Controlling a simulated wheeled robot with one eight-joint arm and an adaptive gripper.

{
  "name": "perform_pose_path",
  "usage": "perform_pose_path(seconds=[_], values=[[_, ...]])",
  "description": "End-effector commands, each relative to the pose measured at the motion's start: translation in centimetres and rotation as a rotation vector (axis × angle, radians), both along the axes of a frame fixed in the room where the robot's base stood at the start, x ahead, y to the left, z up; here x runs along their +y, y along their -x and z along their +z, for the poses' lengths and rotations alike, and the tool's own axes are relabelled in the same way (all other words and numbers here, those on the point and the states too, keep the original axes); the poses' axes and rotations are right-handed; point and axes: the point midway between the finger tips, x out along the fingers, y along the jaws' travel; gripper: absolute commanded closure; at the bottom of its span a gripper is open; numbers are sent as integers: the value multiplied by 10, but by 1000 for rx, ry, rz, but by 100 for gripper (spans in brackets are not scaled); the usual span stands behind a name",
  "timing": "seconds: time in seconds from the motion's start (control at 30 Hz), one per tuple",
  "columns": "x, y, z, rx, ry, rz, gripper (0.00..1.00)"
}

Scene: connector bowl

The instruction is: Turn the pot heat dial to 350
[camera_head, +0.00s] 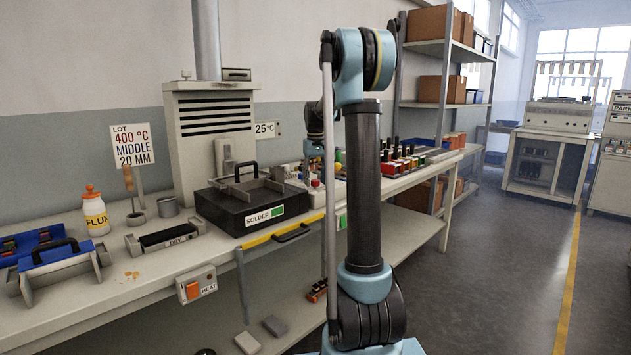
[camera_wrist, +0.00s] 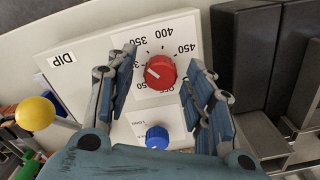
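In the wrist view a red dial (camera_wrist: 160,72) with a white pointer line sits on a pale panel (camera_wrist: 95,65) with a printed scale; 350, 400 and 450 are readable. The line points left and slightly up, below the 350 label; its exact reading is unclear. My gripper (camera_wrist: 161,58) is open, with one finger on each side of the red dial and a visible gap on both sides. A blue knob (camera_wrist: 157,137) is lower on the panel. In the head view my arm's far end hides my fingers and the dial.
A yellow ball (camera_wrist: 35,113) is at left. The bench holds a SOLDER pot (camera_head: 222,208), a flux bottle (camera_head: 95,213) and a sign (camera_head: 132,145) reading 400 °C.

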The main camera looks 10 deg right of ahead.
Motion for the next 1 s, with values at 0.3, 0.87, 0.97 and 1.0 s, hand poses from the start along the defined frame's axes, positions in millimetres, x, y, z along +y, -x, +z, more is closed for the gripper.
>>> perform_pose_path(seconds=[0.3,0.87,0.97,1.0], values=[[0,0,0,0,0,0,97],[0,0,0,0,1,-115,97],[0,0,0,0,1,-115,62],[0,0,0,0,1,-115,53]])
